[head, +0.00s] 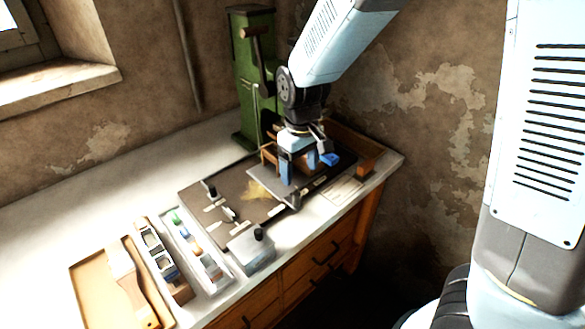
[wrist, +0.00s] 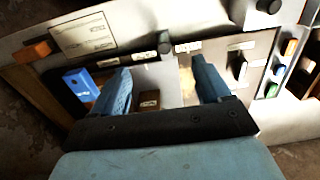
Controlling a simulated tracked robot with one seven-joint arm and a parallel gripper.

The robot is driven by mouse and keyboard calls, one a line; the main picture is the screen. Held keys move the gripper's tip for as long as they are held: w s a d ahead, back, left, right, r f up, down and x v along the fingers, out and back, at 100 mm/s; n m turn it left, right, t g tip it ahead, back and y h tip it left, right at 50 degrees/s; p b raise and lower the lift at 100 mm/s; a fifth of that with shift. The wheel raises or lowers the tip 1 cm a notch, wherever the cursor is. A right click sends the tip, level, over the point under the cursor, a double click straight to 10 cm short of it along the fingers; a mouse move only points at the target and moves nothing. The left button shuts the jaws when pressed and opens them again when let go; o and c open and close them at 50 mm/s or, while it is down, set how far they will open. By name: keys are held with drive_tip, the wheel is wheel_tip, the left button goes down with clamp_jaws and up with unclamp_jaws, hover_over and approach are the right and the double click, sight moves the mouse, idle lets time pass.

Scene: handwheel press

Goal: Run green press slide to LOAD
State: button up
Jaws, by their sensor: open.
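The green press (head: 252,80) stands upright at the back of the bench, with a brown-handled lever or crank on its front. In front of it lies a dark base plate (head: 215,190) with a grey plate (head: 262,182) on it, which may be the slide. My gripper (head: 298,168) points down over the grey plate. In the wrist view its blue fingers (wrist: 160,88) are apart, with the grey plate (wrist: 155,75) and a small brown block (wrist: 149,99) showing between them. Contact cannot be told. Small white labels (wrist: 188,47) are too blurred to read.
A dark knob (wrist: 163,43) stands at the plate's edge. A tray of coloured pieces (head: 190,240) and a wooden tray with a brush (head: 90,290) are front left.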

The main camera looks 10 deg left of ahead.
sight(296, 193)
drive_tip(key=shift+s+a+f, duration=0.15)
drive_tip(key=shift+a+f, duration=0.2)
drive_tip(key=shift+f, duration=0.25)
wheel_tip(296, 193, down, 9)
drive_tip(key=shift+f, duration=0.15)
drive_tip(key=c, duration=1.3)
drive_tip(key=shift+s+a, duration=1.45)
drive_tip(key=shift+s, duration=0.3)
drive_tip(key=shift+s+a, duration=1.45)
drive_tip(key=shift+s, duration=0.25)
drive_tip(key=o, duration=1.2)
